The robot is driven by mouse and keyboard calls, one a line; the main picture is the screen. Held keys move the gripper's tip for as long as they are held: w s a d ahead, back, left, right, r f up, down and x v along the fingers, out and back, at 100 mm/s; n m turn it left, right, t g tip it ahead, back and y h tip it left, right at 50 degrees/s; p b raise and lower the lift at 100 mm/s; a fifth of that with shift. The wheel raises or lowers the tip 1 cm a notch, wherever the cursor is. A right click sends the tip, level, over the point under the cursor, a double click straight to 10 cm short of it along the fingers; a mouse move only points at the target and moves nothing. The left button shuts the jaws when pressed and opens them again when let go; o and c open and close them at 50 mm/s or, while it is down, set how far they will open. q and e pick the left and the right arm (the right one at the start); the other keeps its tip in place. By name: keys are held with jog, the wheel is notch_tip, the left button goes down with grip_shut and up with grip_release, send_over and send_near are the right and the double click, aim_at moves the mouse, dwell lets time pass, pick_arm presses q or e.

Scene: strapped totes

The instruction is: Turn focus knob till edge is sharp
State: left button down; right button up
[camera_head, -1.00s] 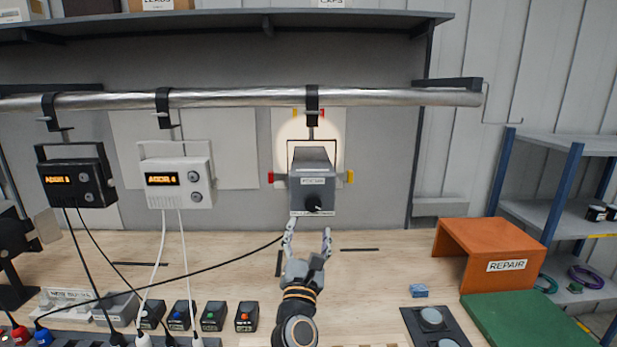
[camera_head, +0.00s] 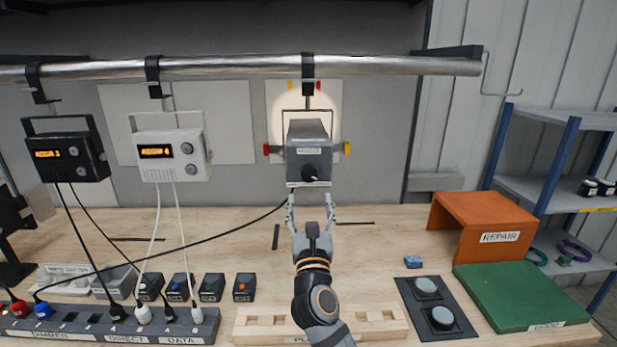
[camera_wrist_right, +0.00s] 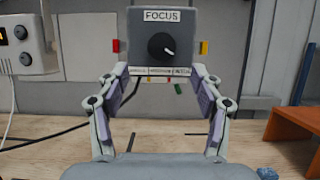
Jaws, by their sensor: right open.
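The focus knob (camera_wrist_right: 161,46) is a round black dial with a white pointer mark, on the rear face of a grey lamp (camera_head: 308,145) under a FOCUS label. The lamp hangs from the metal pipe. It throws a round patch of light (camera_head: 331,98) on a pale sheet behind it; how sharp its edge is, I cannot tell at this size. My right gripper (camera_head: 312,204) is open and empty just below the lamp. In the right wrist view its fingers stand apart, left and right below the knob, not around it. My left gripper is not in view.
A red tab (camera_head: 266,149) and a yellow tab (camera_head: 346,148) stick out at the lamp's sides. A black cable runs left from the lamp. A black box (camera_head: 66,157) and a white box (camera_head: 171,155) hang to the left. An orange REPAIR stand (camera_head: 485,225) is at right.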

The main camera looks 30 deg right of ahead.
aim_at(308, 178)
jog(key=p+x, duration=0.2)
jog(key=x, duration=0.5)
jog(key=shift+d, duration=0.2)
jog(key=shift+w+d+r, duration=0.15)
jog(key=shift+w, duration=0.25)
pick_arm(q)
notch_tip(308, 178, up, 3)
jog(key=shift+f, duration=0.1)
pick_arm(e)
jog(key=shift+c, duration=0.2)
jog(key=c, duration=1.1)
jog(key=m, duration=0.1)
jog(key=m+g+h+b, duration=0.1)
jog(key=m, duration=0.1)
jog(key=shift+f+h+b, duration=0.3)
jog(key=m+g, duration=0.1)
jog(key=m, duration=0.2)
jog(key=shift+r+h+b, duration=0.2)
jog(key=shift+h+b, duration=0.15)
jog(key=shift+h, duration=0.05)
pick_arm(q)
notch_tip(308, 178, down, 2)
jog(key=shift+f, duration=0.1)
